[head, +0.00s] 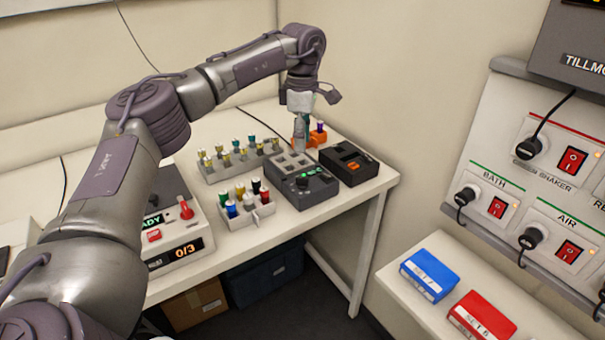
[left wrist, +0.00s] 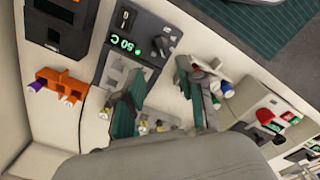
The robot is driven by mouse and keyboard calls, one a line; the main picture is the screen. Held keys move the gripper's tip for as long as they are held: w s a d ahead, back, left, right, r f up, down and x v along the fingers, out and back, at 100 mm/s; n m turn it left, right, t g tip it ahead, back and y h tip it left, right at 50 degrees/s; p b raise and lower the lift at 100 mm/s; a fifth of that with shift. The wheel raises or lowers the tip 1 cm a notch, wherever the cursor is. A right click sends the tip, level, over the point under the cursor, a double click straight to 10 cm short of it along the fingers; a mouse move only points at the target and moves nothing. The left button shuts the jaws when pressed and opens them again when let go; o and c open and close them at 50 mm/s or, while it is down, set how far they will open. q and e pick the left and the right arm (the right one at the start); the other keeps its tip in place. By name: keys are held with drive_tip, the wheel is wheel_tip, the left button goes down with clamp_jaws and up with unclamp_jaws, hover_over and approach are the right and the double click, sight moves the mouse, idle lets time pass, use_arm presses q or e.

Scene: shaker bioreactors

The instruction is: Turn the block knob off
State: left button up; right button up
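The dark grey block heater (head: 318,192) stands on the bench, with a green display that appears to read 50 C. I cannot read the knob's setting. My left gripper (head: 300,143) hangs above the back of the heater, pointing down. My right gripper is not in view.
A grey tube rack (head: 215,175) and a white rack (head: 262,212) of coloured tubes stand left of the heater. A black device (head: 352,178) and an orange rack (head: 298,139) are close by. A wall panel (head: 540,110) with switches is at right.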

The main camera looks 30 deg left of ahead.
sight(302, 177)
use_arm(q)
wheel_tip(302, 177, down, 11)
drive_tip(key=shift+r+p, duration=0.15)
drive_tip(key=shift+p, duration=0.55)
clamp_jaws()
